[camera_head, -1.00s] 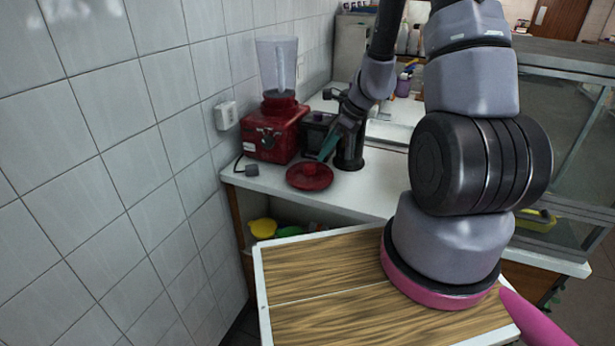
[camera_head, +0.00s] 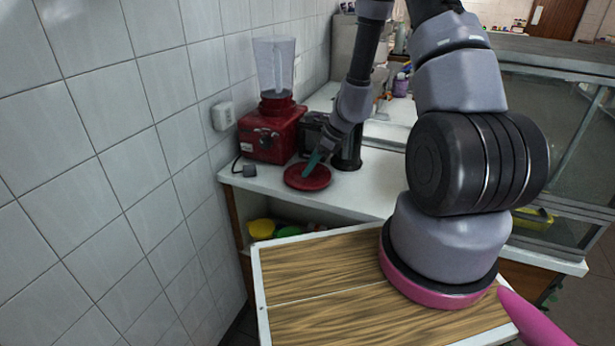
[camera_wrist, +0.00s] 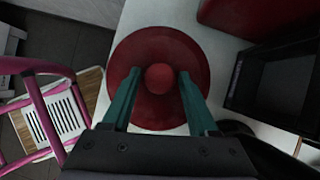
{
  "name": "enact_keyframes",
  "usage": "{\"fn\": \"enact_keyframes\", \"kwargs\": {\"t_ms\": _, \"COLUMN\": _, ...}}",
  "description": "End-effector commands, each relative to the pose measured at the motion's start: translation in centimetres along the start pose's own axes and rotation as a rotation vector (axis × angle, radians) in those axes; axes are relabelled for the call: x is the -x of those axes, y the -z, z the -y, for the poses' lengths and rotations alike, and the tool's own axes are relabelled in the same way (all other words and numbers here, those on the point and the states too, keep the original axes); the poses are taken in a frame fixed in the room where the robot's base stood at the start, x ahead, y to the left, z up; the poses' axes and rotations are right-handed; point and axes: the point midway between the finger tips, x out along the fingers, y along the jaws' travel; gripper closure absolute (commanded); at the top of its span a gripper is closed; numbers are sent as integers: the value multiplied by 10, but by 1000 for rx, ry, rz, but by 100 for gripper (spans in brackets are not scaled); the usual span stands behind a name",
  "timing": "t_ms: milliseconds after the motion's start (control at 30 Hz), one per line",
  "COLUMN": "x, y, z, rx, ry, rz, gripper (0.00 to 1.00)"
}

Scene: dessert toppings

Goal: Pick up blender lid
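The blender lid (camera_head: 296,181) is a red disc with a round knob in its centre. It lies on the white counter in front of the red blender (camera_head: 272,130). In the wrist view the lid (camera_wrist: 139,50) fills the middle, with its knob standing between my two teal fingers. My gripper (camera_head: 312,164) is over the lid and hides part of it in the head view. It also shows in the wrist view (camera_wrist: 158,84), where it is open, with a gap on each side between finger and knob.
A black box-like item (camera_wrist: 273,88) stands close to the right of the lid in the wrist view. A black cylinder (camera_head: 347,158) stands beside my gripper. The white counter (camera_head: 375,186) is clear to the right. A tiled wall runs along the left.

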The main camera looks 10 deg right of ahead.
Motion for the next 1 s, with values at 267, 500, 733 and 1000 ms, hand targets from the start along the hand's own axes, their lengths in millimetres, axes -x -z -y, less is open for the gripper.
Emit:
{"fn": "enact_keyframes", "kwargs": {"t_ms": 267, "x": 0, "y": 0, "z": 0, "rx": 0, "ry": 0, "rz": 0, "gripper": 100}}
{"fn": "enact_keyframes", "kwargs": {"t_ms": 500, "x": 5, "y": -3, "z": 0, "rx": 2, "ry": 1, "rz": 1, "gripper": 100}}
{"fn": "enact_keyframes", "kwargs": {"t_ms": 733, "x": 34, "y": -20, "z": 1, "rx": 5, "ry": 4, "rz": 3, "gripper": 100}}
{"fn": "enact_keyframes", "kwargs": {"t_ms": 1000, "x": 76, "y": -45, "z": 1, "rx": 5, "ry": 3, "rz": 2, "gripper": 100}}
